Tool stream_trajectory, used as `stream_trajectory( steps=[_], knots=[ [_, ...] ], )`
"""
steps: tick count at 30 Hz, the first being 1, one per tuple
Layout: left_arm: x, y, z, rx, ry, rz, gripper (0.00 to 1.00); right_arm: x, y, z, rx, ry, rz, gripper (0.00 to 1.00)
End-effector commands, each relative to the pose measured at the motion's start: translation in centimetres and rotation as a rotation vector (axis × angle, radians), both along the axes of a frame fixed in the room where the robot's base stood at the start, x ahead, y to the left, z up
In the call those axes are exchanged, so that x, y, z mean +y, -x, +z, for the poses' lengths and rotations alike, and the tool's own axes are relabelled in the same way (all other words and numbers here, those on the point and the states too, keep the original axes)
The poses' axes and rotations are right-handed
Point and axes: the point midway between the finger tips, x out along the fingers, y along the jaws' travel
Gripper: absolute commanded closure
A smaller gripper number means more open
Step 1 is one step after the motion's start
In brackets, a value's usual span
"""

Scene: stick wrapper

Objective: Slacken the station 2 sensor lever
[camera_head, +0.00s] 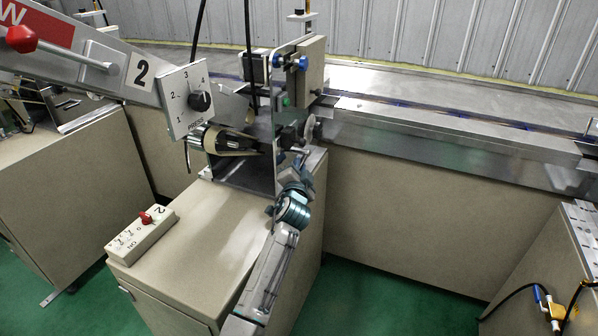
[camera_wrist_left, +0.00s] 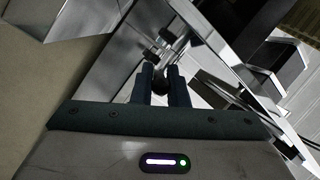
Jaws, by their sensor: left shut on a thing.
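The station 2 unit has a white plate (camera_head: 141,70) marked "2" and a metal bracket (camera_head: 277,130) on a beige cabinet (camera_head: 190,245). My left arm reaches up from the bottom, and its gripper (camera_head: 298,157) is at the right side of the bracket. In the left wrist view, my left gripper (camera_wrist_left: 160,86) is shut on a small dark knob (camera_wrist_left: 159,76), apparently the end of the sensor lever. A thin metal rod shows just beyond the knob. The rest of the lever is hard to make out in the head view. My right gripper is not in view.
A dial box (camera_head: 188,101) marked "PRESS" is left of the bracket. A switch box (camera_head: 141,235) with a red knob sits on the cabinet top. A steel conveyor rail (camera_head: 450,140) runs right. Black cables hang above. A red-handled lever (camera_head: 22,39) is at upper left.

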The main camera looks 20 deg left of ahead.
Motion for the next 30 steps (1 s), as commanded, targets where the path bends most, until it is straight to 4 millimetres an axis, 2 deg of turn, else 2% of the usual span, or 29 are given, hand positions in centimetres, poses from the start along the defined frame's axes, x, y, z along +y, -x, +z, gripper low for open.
stream_trajectory(
  steps=[11, 12, 15, 25, 30],
  knots=[
    [0.0, 0.0, 0.1, -0.005, 0.0, 0.0, 1.0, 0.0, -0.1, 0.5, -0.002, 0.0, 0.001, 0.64],
    [0.0, 0.0, 0.1, -0.005, 0.0, 0.0, 0.81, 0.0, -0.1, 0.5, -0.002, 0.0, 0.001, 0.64],
    [0.0, 0.0, 0.1, -0.004, 0.0, 0.0, 0.65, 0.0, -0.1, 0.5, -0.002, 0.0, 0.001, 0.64],
    [-0.1, 0.4, -0.1, -0.003, 0.0, 0.0, 0.65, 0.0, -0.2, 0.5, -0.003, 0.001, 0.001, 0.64],
    [-0.8, 2.7, -0.1, -0.003, 0.002, 0.0, 0.65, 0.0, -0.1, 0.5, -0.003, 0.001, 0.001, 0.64]
  ],
)
